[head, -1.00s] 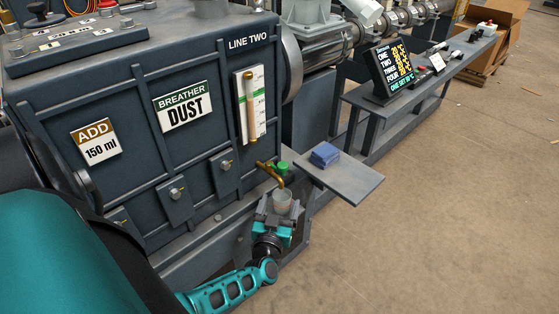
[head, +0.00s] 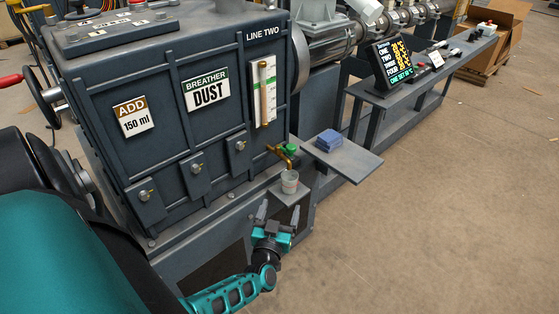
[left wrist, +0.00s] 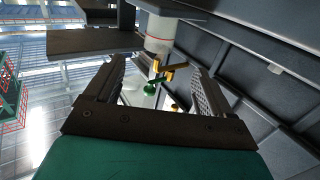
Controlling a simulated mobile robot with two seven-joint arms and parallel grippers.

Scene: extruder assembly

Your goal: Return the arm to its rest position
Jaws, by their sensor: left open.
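My left gripper (head: 278,214) is open and empty in the head view, with its two fingers pointing up toward the machine. A small pale cup (head: 289,181) stands upright on a little ledge (head: 277,194) below a brass tap (head: 282,154) with a green handle (head: 290,149). The gripper is in front of and below the cup, apart from it. My right gripper is not in view.
The dark machine housing (head: 215,135) stands close behind the gripper. A side shelf (head: 350,165) with folded blue cloths (head: 329,140) juts out to the right of the tap. A bench with a display (head: 394,64) runs farther back. The floor (head: 430,230) to the right is clear.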

